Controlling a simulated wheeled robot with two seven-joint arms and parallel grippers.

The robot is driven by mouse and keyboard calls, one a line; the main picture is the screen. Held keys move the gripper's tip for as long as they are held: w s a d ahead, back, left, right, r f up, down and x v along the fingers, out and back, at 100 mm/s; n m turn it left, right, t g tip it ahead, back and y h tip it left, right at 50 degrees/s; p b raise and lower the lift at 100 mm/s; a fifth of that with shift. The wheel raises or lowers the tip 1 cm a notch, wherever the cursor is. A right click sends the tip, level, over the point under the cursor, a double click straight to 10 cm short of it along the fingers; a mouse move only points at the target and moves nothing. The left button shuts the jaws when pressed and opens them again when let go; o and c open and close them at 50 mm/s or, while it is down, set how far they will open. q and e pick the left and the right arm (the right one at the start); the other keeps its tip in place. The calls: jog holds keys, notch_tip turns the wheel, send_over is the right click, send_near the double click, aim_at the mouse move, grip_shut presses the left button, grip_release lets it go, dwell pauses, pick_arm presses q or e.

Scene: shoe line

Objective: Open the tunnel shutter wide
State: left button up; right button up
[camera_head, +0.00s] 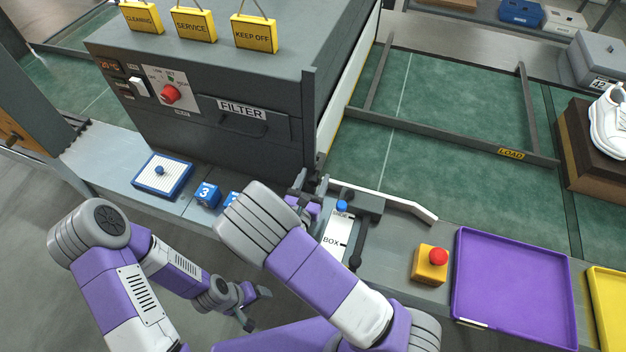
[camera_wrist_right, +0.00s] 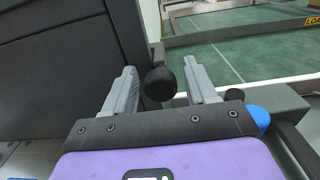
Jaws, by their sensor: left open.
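The grey tunnel housing (camera_head: 215,110) stands at the upper left, its mouth on its right side, facing the green belt. I cannot make out the shutter itself. A round black knob (camera_wrist_right: 159,84) stands near the tunnel's corner in the right wrist view. My right gripper (camera_wrist_right: 160,86) is open around it, one finger on each side, with slim gaps showing. In the head view this gripper (camera_head: 311,190) is partly hidden by my own forearm. My left gripper (camera_head: 250,306) is open and empty, low in front of the counter.
A plate marked BOX (camera_head: 335,236) with dark bars and a blue knob (camera_head: 342,206) lies beside my right gripper. A red button on a yellow box (camera_head: 430,265), a purple tray (camera_head: 515,290) and blue numbered blocks (camera_head: 207,194) are on the counter. Hanging signs (camera_head: 194,25) top the tunnel.

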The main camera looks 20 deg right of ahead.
grip_shut()
jog(key=shift+r, duration=0.1)
notch_tip(320, 180, up, 19)
jog(key=p, duration=1.5)
jog(key=shift+o, duration=0.6)
grip_release()
jog(key=v, duration=0.7)
jog(key=shift+s+a, duration=0.2)
jog(key=shift+s, duration=0.1)
